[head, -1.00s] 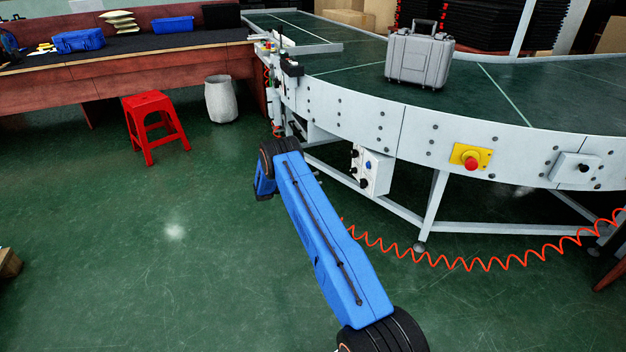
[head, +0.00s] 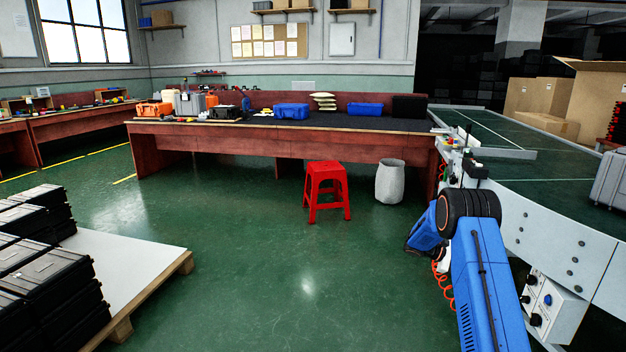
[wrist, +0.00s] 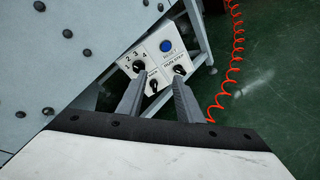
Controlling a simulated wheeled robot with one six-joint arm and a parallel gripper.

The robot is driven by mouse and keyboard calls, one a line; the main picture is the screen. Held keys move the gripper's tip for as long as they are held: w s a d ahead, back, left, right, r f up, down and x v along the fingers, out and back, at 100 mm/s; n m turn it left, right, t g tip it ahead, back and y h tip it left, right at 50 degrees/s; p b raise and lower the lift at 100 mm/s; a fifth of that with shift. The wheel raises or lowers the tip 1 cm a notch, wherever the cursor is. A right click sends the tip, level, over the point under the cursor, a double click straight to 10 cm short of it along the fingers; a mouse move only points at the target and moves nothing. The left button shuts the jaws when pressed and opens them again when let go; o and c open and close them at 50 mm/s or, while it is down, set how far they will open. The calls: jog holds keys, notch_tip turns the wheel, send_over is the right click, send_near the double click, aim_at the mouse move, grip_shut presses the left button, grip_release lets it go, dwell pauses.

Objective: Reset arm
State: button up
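My blue arm reaches up from the lower right of the head view, beside the curved conveyor (head: 540,180). The gripper cannot be made out in the head view. In the wrist view my gripper (wrist: 158,85) shows two grey fingers standing apart with a gap between them. It is open and nothing is held. Beyond the fingertips is the white control box (wrist: 165,55) with a blue button and black knobs, on the conveyor's side. The same control box (head: 556,310) shows at the lower right of the head view.
A red stool (head: 326,190) and a grey bin (head: 390,181) stand before the long workbench (head: 220,142). A pallet (head: 130,270) with stacked black cases is at lower left. A grey case (head: 609,180) sits on the conveyor. The green floor between is clear.

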jog(key=s+a+r+m+t+y, duration=0.1)
jog(key=s+a+r+y, duration=0.1)
jog(key=s+a+r, duration=0.45)
jog(key=s+a+r+m+t+y, duration=0.1)
jog(key=s+a+r+m+y, duration=0.2)
jog(key=s+r, duration=0.65)
jog(key=s+a+r+t+y, duration=0.1)
jog(key=s+a+r+y, duration=0.1)
jog(key=s+a+r, duration=0.5)
jog(key=s+a+m+t+y, duration=0.1)
jog(key=s+a+t+y, duration=0.1)
jog(key=s+a, duration=0.4)
jog(key=s+a+t+y, duration=0.2)
jog(key=s+a, duration=0.3)
jog(key=s, duration=0.9)
jog(key=s+a+m+t+y, duration=0.1)
jog(key=s+a+t+y, duration=0.1)
jog(key=s+a, duration=0.4)
jog(key=s+y, duration=0.1)
jog(key=s, duration=0.4)
jog(key=shift+a+m+t, duration=0.3)
jog(key=shift+r, duration=0.1)
